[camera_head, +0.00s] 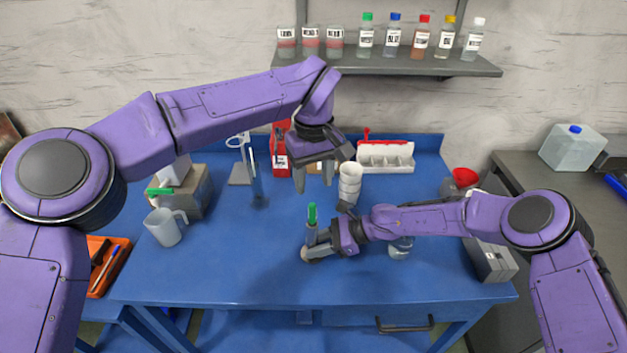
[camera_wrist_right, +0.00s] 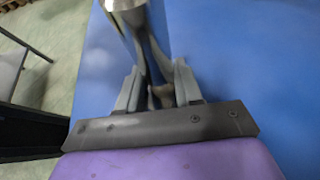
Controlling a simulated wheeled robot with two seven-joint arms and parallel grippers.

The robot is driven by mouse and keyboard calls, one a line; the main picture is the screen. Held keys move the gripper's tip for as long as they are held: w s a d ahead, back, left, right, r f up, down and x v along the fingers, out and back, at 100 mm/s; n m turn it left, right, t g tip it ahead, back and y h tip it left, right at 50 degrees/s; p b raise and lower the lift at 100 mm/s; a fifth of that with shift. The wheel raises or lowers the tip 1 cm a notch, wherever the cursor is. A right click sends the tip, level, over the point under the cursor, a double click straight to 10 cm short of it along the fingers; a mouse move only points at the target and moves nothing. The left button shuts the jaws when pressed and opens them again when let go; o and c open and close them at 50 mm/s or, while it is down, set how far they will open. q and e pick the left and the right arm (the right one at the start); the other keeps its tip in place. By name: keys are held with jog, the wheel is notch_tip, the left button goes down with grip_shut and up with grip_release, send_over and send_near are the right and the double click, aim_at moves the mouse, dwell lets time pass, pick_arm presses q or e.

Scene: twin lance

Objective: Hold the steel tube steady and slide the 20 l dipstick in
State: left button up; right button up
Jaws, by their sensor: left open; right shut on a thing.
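A steel tube (camera_head: 311,235) stands roughly upright near the middle front of the blue table, and a metal length of it shows in the right wrist view (camera_wrist_right: 128,12). My right gripper (camera_head: 312,247) is shut on the tube low down, and its fingers show in the right wrist view (camera_wrist_right: 158,88). A green handle (camera_head: 312,213), seemingly the dipstick's, sticks up at the tube's top; how deep its rod sits is hidden. My left gripper (camera_head: 313,180) is open and empty, fingers pointing down, above and apart from the green handle.
White stacked cups (camera_head: 349,184) stand close right of my left gripper. A white jug (camera_head: 165,227), a grey box (camera_head: 186,190) with a green-handled item and a stand (camera_head: 250,172) are at left. A bottle shelf (camera_head: 400,66) hangs behind. The front left tabletop is clear.

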jog(key=o, duration=0.9)
